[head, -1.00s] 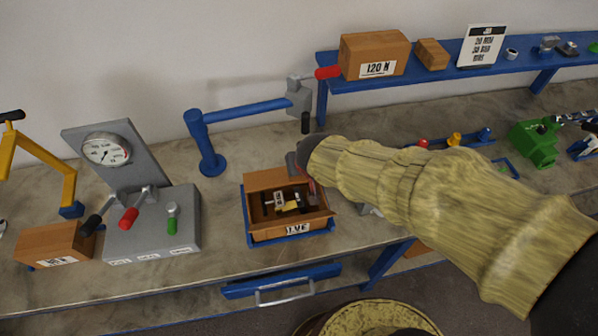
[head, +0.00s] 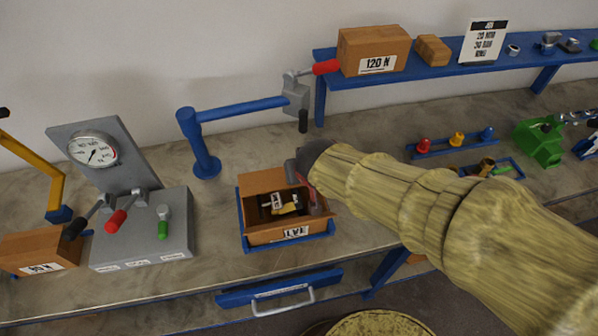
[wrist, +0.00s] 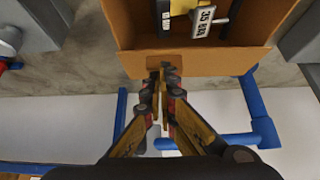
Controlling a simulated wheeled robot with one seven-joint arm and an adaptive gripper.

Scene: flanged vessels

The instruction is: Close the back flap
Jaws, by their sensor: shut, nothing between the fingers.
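An open cardboard box (head: 270,236) stands in a blue tray (head: 290,243) on the bench, with a labelled front. Its back flap (head: 262,183) is open and leans up and back at the rear edge. In the wrist view the back flap (wrist: 215,62) spans the lower edge of the box. Parts with labels lie inside the box (wrist: 200,18). My gripper (wrist: 163,72) is shut and empty, its tips at the flap's outer edge; I cannot tell whether they touch it. In the head view my wrist hides the box's right rear corner and most of the fingers.
A blue post with a jointed arm (head: 205,150) stands behind the box. A grey gauge stand (head: 145,230) with levers is at the left. A blue shelf (head: 440,75) with boxes runs at the back right. Bare bench lies between stand and tray.

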